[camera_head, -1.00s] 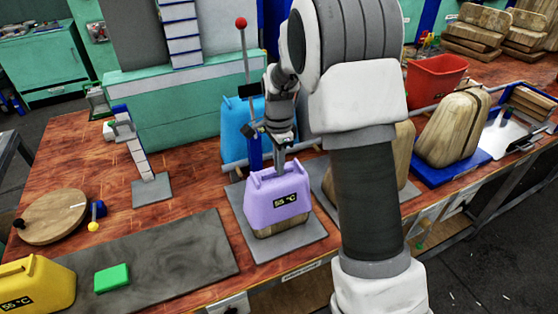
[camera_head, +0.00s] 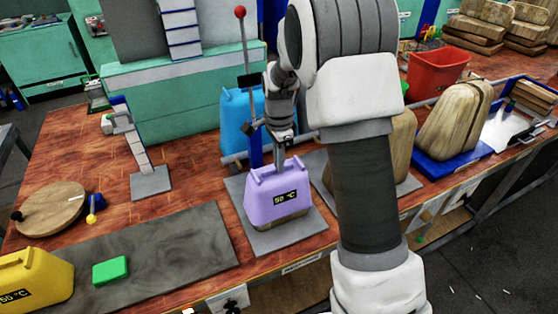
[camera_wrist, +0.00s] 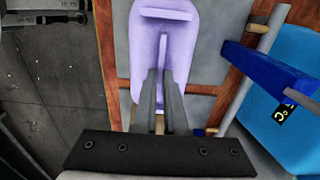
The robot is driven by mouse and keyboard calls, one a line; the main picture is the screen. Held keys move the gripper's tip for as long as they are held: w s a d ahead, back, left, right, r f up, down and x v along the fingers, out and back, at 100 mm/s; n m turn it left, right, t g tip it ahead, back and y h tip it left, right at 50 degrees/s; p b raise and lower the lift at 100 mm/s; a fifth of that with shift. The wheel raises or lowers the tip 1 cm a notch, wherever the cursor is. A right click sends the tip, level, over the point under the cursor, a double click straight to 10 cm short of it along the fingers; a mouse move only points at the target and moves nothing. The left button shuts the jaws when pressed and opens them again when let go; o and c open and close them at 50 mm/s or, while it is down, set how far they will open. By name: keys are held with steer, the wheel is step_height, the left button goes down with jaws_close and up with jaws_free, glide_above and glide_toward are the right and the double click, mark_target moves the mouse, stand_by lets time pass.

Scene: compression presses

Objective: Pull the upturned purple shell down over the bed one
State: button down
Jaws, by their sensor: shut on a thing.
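The purple shell (camera_head: 272,205) sits upside down over a wooden form (camera_head: 283,221) on a grey plate, its display reading 50 °C. Only a thin strip of the wood shows below the shell's lower edge. My gripper (camera_head: 281,172) reaches down from above and is shut on the raised handle on top of the shell. In the wrist view, the two fingers (camera_wrist: 160,82) close together on the purple shell's ridge (camera_wrist: 163,52). The wood's upper part is hidden inside the shell.
A blue shell (camera_head: 236,120) and a lever post with a red ball (camera_head: 240,12) stand close behind. A wooden form (camera_head: 404,140) stands right, partly behind my arm. A yellow shell (camera_head: 30,283) and green block (camera_head: 110,270) lie left. Bare tabletop (camera_head: 200,190) lies left of the plate.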

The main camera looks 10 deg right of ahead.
steer(key=shift+f, duration=0.45)
steer(key=c, duration=0.9)
jaws_free()
steer(key=shift+r, duration=0.15)
step_height(320, 180, up, 17)
